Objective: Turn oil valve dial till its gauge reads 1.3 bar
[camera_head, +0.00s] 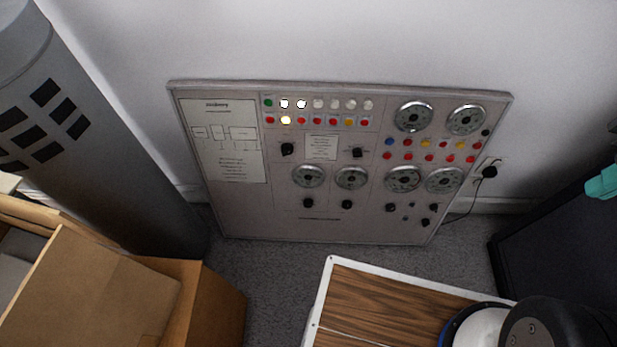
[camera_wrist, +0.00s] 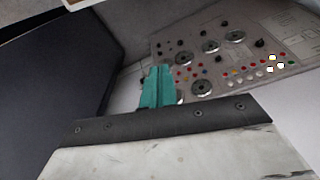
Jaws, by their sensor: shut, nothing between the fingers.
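A grey control panel (camera_head: 330,225) leans against the wall. It carries several round gauges, such as an upper one (camera_head: 414,116) and a lower one (camera_head: 403,179), with black dials below, such as one dial (camera_head: 391,208). The labels and gauge readings are too small to read, so I cannot tell which dial is the oil valve. My gripper's teal fingers (camera_head: 603,183) show at the right edge, apart from the panel. In the wrist view, the gripper (camera_wrist: 157,88) is shut and empty, and the panel (camera_wrist: 290,45) appears upside down beyond it, partly hidden by the fingers.
A black plug (camera_head: 489,172) with a cable sits in a wall socket right of the panel. A dark box-like object (camera_head: 555,240) stands at the right. A wood-topped table (camera_head: 385,300) lies in front. Cardboard boxes (camera_head: 90,290) and a grey cylinder (camera_head: 110,170) stand left. Carpet (camera_head: 270,265) is clear below the panel.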

